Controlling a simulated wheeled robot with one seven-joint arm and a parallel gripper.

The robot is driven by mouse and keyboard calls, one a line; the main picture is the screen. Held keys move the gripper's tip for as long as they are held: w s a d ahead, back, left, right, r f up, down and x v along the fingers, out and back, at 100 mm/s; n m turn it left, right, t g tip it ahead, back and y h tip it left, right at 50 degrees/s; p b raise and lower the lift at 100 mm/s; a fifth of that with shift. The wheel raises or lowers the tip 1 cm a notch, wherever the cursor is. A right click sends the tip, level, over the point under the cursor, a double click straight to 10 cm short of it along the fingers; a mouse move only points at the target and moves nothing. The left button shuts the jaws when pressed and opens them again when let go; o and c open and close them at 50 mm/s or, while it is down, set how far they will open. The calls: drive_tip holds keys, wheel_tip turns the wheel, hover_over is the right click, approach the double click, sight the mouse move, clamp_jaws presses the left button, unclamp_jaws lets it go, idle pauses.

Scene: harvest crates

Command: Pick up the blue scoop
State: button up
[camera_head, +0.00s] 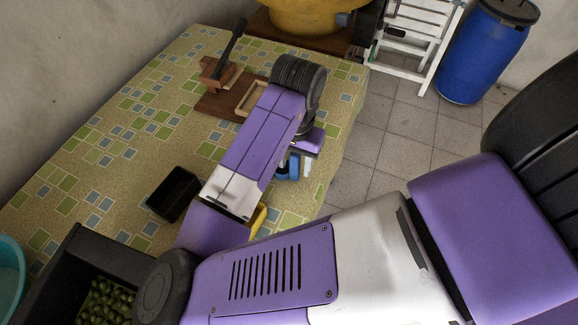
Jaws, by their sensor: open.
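A small blue object (289,170), which looks like the blue scoop, shows on the table near its right edge, just under my arm. My gripper (298,168) points down right at it, its jaws open. Pale finger parts show beside the blue object, and I cannot tell whether they touch it. My wrist and forearm hide much of the object, so its handle and full shape are not clear.
A black box (157,205) and a partly hidden yellow item (258,217) stand near my arm. A dark crate (62,262) of green produce and a teal basin (8,285) are lower left. A wooden press (217,72) stands behind. A blue barrel (480,55) is on the floor.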

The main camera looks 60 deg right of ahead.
clamp_jaws()
idle(0.4)
